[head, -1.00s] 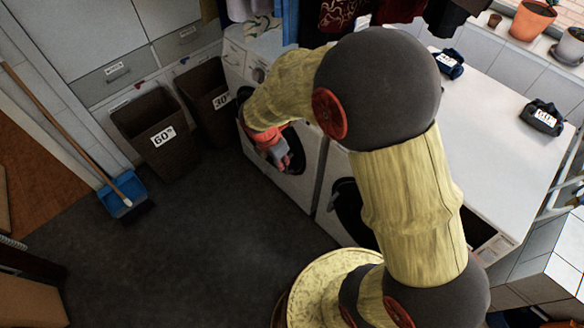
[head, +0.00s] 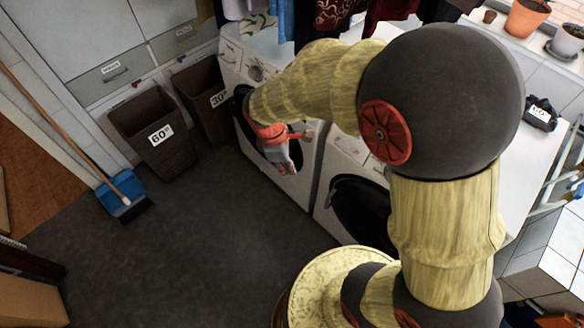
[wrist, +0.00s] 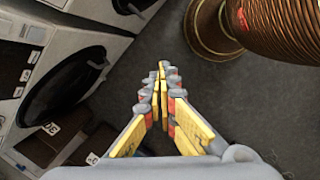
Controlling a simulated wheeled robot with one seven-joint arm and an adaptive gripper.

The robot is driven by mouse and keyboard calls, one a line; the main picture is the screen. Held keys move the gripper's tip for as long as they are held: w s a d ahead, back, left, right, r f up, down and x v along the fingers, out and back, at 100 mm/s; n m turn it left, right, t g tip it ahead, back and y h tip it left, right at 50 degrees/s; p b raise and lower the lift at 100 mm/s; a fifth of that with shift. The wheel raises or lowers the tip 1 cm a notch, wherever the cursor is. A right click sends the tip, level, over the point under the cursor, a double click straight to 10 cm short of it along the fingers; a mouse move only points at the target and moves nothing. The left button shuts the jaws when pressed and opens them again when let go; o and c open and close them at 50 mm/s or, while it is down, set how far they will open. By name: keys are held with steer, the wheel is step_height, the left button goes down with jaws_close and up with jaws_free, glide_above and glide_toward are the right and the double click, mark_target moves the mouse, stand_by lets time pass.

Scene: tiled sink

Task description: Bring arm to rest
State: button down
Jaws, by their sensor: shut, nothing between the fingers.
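My gripper (head: 288,160) hangs at the end of my bent arm, pointing down in front of the left washing machine (head: 262,105). It is shut and empty; in the wrist view its fingers (wrist: 162,75) meet at the tips above the dark floor. My elbow fills the upper right of the head view and hides part of the white top behind it. I cannot tell from the head view how far the gripper is from the machine's front.
The right washing machine (head: 345,165) stands beside the left one. Two brown baskets, marked 60 (head: 150,115) and 30 (head: 205,90), stand left of them. A blue dustpan (head: 122,198) is by the left wall. The dark floor (head: 200,250) between is clear.

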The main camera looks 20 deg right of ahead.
steer(key=shift+s+d+r+m, duration=0.1)
steer(key=shift+s+m, duration=0.05)
steer(key=shift+m, duration=0.15)
steer(key=s+r+m+t+y+b, duration=0.1)
steer(key=s+r+m+t+b, duration=0.1)
steer(key=s+r+m, duration=0.4)
steer(key=s+d+r+m+t+y+b, duration=0.1)
steer(key=s+r+m+t+b, duration=0.1)
steer(key=s+r+m, duration=0.4)
step_height(320, 180, up, 5)
steer(key=shift+s+d+r+m+t, duration=0.25)
steer(key=shift+s+t, duration=0.2)
steer(key=shift+t, duration=0.35)
steer(key=shift+d, duration=0.1)
